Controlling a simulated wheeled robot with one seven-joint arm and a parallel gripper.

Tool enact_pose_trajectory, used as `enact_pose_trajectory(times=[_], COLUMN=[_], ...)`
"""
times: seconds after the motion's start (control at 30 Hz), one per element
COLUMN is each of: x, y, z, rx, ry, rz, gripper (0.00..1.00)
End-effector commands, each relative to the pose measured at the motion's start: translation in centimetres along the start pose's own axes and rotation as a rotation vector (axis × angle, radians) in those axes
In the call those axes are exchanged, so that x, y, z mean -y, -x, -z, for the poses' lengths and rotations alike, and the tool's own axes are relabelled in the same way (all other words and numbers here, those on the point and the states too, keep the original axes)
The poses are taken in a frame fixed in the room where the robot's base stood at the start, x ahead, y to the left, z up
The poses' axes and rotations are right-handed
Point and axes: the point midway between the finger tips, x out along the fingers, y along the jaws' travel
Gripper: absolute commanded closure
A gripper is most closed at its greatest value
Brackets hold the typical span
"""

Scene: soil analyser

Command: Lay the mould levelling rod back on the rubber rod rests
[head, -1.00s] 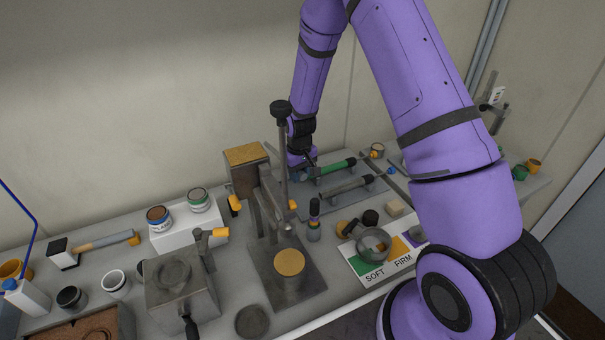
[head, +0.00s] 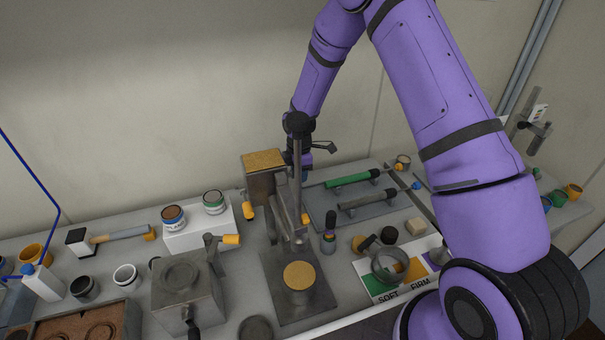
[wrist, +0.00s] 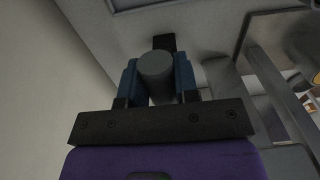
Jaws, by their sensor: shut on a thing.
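My gripper (wrist: 158,85) is shut on a grey round bar, taken as the mould levelling rod (wrist: 155,66), seen nearly end-on between the blue finger pads. In the head view my gripper (head: 300,160) is behind the upright post of the press stand, above the back of the bench; the post hides most of it and the held bar cannot be made out there. I cannot tell which supports are the rubber rod rests.
The press stand (head: 298,195) and a cork-topped block (head: 263,160) stand close to my gripper. A grey metal box (head: 187,292) with an orange-handled lever is in front left.

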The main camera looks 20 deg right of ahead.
Motion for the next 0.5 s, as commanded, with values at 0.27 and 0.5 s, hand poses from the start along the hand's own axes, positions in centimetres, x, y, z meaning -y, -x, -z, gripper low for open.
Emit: enact_pose_trajectory(times=[0.27,0.5], x=[-0.01,0.01], y=[0.0,-0.74], z=[0.02,-0.04], rx=[0.0,-0.003], ry=[0.003,0.002], rz=[0.0,0.001], gripper=[1.0,1.0])
